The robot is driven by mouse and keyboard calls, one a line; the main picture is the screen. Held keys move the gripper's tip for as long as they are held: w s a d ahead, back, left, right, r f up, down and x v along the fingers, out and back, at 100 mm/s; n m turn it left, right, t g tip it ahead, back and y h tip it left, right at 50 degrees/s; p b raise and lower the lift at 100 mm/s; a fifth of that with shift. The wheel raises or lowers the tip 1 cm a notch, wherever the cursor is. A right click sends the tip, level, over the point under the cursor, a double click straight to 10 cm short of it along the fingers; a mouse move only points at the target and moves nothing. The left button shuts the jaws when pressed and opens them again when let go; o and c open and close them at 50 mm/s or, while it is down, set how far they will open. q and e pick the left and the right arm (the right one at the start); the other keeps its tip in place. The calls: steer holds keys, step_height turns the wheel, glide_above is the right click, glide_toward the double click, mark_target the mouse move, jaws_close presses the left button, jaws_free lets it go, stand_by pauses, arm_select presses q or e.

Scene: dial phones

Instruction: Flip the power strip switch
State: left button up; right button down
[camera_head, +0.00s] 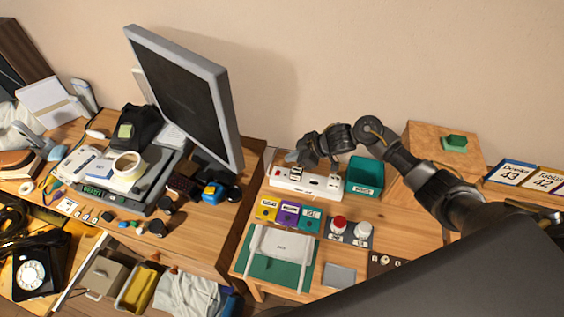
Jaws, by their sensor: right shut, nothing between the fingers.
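The white power strip (322,185) lies on the right-hand wooden table near the wall, beside a teal box. Dark sockets or switches show on its top, but I cannot tell the switch's position. My right gripper (297,162) is over the left part of the strip and hides some of it. It is shut and holds nothing. I cannot tell whether its fingertips touch the strip. My left gripper is not in view.
A teal open box (365,176) stands right of the strip. A monitor (185,92) rises to the left. Colored labelled cards (288,214), red and white knobs (338,224) and a white tray-like object (283,244) lie in front. A wooden box (440,145) stands at right.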

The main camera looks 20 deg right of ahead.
steer(key=shift+w+d+v, duration=0.15)
steer(key=shift+v, duration=1)
steer(key=shift+w+d+v, duration=0.1)
steer(key=shift+w+v, duration=0.1)
steer(key=shift+v, duration=0.95)
